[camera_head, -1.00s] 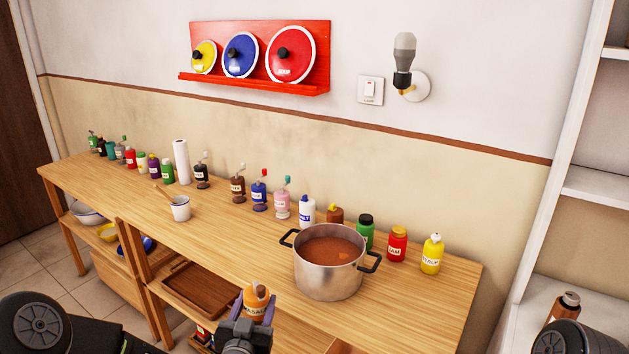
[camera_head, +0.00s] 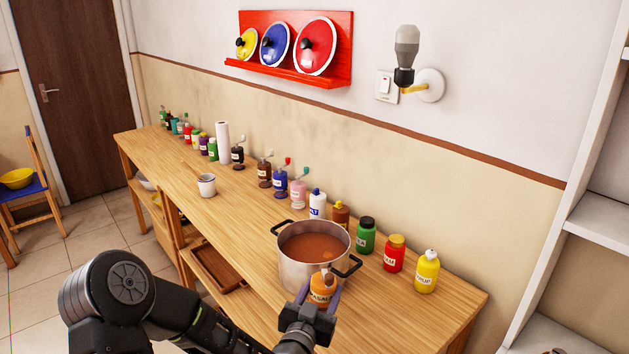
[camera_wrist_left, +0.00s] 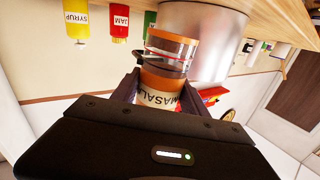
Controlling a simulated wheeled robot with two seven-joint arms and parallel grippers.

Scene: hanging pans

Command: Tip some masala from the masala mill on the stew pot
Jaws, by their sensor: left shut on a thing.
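The stew pot (camera_head: 306,272) is a steel pot with two black handles, full of reddish-brown stew, standing on the wooden counter. My left gripper (camera_head: 309,300) is shut on the masala mill (camera_head: 323,287), an orange container with a MASALA label. It holds the mill upright or nearly so, in front of the pot's near right side. In the left wrist view, whose picture is turned over, the mill (camera_wrist_left: 160,90) sits between the fingers, with the pot (camera_wrist_left: 212,45) right behind it. My right gripper is not in view.
Green, red and yellow bottles, the last one (camera_head: 426,272) near the counter's (camera_head: 245,220) right end, stand right of the pot. Several bottles and mills line the wall side. A white cup (camera_head: 206,185) stands further left. A tray (camera_head: 215,265) lies on the lower shelf.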

